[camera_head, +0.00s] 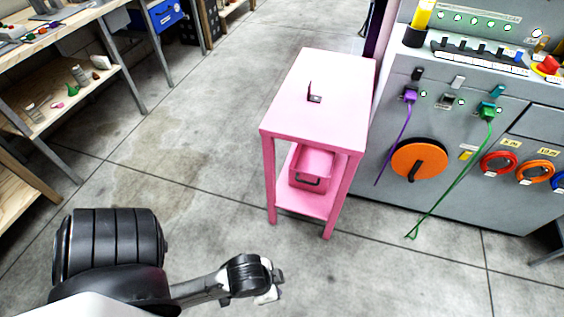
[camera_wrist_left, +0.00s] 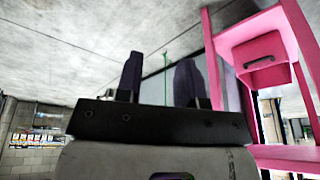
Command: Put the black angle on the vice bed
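The black angle (camera_head: 315,98) is a small dark L-shaped piece. It stands on the pink table (camera_head: 345,75), near the middle of its top, with one leg flat and one upright. My left gripper (camera_head: 274,282) is low at the bottom centre of the head view, in front of the pink table and apart from it. In the left wrist view my left gripper (camera_wrist_left: 160,80) shows two dark fingers spread apart with nothing between them. I cannot make out a vice bed in either view. My right gripper is not in view.
A pink bin (camera_head: 311,170) sits on the pink table's lower shelf. A grey machine (camera_head: 450,140) with knobs, cables and an orange disc stands right of the table. Wooden workbenches (camera_head: 85,45) with small items line the left. The concrete floor between is clear.

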